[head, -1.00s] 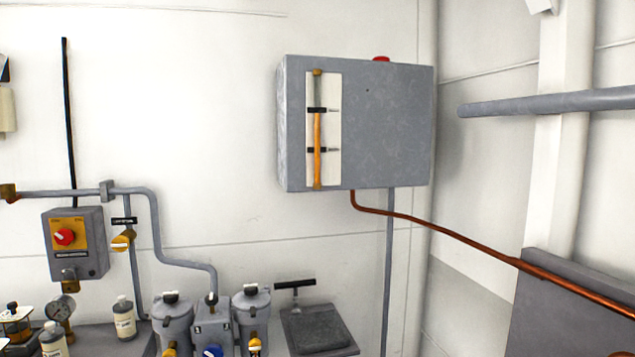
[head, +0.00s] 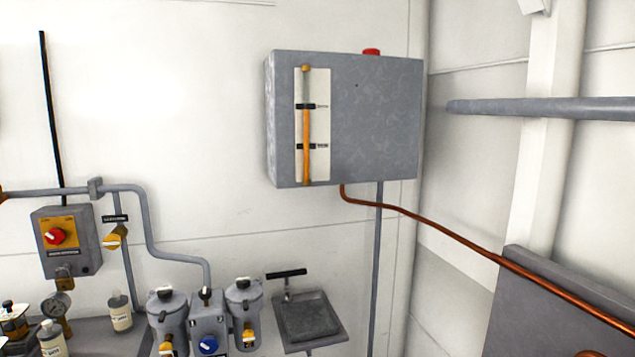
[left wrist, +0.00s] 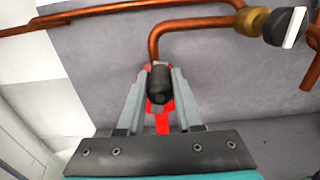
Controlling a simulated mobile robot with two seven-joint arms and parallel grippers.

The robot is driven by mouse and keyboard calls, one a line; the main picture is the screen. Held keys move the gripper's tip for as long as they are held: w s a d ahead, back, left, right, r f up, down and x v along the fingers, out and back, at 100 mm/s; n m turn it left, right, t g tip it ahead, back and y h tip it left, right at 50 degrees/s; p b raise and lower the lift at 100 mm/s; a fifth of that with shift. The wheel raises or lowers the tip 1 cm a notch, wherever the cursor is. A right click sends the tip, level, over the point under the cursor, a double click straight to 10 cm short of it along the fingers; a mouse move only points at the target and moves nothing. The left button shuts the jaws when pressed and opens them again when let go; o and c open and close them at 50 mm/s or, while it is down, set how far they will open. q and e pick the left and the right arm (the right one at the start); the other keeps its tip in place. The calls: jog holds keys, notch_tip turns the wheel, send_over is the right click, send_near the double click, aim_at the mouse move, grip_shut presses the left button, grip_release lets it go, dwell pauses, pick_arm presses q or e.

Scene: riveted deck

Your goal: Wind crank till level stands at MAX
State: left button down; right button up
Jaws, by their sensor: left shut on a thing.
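A grey tank (head: 376,120) hangs on the wall in the head view. Its sight gauge has a white backing plate (head: 321,85) and a tube with an orange column (head: 306,127). The column's top is at or just below the upper black marker (head: 306,106); a lower black marker (head: 306,146) sits beneath. The marker lettering is too small to read. In the left wrist view my left gripper (left wrist: 159,85) is shut on the black crank handle (left wrist: 159,88), with the red crank arm (left wrist: 162,122) visible behind and below it. Neither gripper shows in the head view.
A copper pipe (head: 435,222) runs from the tank down to the right past a grey panel (head: 540,300). Copper pipework (left wrist: 190,24) and a valve with a pale handle (left wrist: 285,25) lie near the crank. Filter canisters (head: 243,305) and bottles stand at lower left.

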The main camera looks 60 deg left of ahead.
pick_arm(q)
jog(key=s+d+f+b, duration=0.2)
jog(key=d+f+b, duration=0.2)
jog(key=f+b, duration=0.8)
jog(key=w+a+f+b, duration=0.1)
jog(key=w+a+b, duration=0.2)
jog(key=a, duration=0.5)
jog(key=shift+w+a+b, duration=0.2)
jog(key=shift+w+b, duration=0.05)
jog(key=shift+b, duration=0.15)
dwell(0.7)
jog(key=shift+d, duration=0.1)
dwell(0.8)
jog(key=c, duration=0.8)
grip_release()
jog(key=shift+d+f, duration=0.1)
jog(key=o, duration=0.8)
jog(key=shift+f, duration=0.2)
